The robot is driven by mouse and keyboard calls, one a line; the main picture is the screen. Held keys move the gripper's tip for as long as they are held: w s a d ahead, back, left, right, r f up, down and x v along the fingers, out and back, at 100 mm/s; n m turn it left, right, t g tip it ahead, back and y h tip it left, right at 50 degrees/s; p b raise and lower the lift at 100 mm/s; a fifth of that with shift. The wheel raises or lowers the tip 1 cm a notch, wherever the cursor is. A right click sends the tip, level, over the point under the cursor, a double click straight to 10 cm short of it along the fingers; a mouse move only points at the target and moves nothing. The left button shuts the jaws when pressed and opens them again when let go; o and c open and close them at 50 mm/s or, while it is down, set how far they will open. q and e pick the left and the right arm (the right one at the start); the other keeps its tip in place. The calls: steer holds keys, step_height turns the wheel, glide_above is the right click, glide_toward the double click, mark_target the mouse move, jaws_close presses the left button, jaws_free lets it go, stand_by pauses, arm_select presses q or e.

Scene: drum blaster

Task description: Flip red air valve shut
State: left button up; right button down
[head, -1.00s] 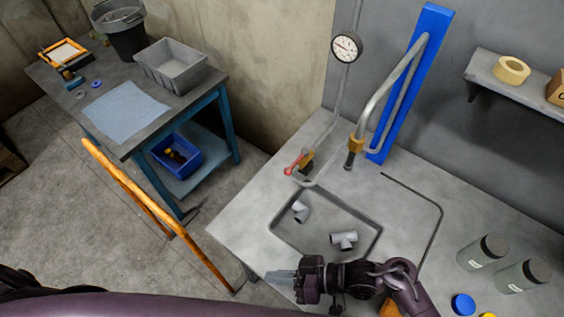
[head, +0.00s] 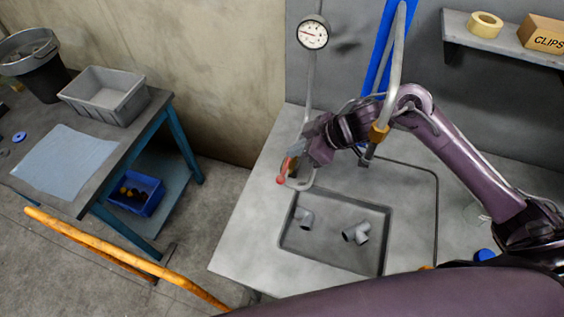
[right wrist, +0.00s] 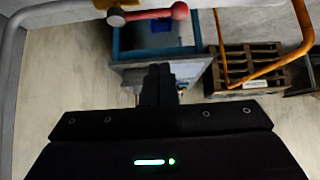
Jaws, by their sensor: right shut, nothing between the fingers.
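The red air valve handle (head: 283,172) sits at the lower end of the gauge pipe, near the table's back left. It points down toward the front in the head view. My right gripper (head: 299,149) is shut and empty, close beside the handle, and hides the valve body. I cannot tell whether they touch. In the right wrist view the red handle (right wrist: 150,14) lies across the top, beyond the shut fingers (right wrist: 158,84), with a gap showing in the picture. My left gripper is not in view.
The pressure gauge (head: 314,33) stands above the valve. A blue upright (head: 381,45) with a curved grey pipe (head: 397,62) rises near my right forearm. A sunken tray (head: 290,243) with grey fittings lies in front. An orange rail (head: 130,255) runs at lower left.

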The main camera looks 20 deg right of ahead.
mark_target(283, 170)
steer(key=a+f, duration=0.1)
steer(key=f, duration=0.1)
steer(key=w+a+f+p, duration=0.1)
steer(key=f, duration=0.2)
steer(key=a+f+p, duration=0.1)
steer(key=f, duration=0.2)
steer(key=shift+w, duration=0.4)
steer(key=shift+d+f, duration=0.1)
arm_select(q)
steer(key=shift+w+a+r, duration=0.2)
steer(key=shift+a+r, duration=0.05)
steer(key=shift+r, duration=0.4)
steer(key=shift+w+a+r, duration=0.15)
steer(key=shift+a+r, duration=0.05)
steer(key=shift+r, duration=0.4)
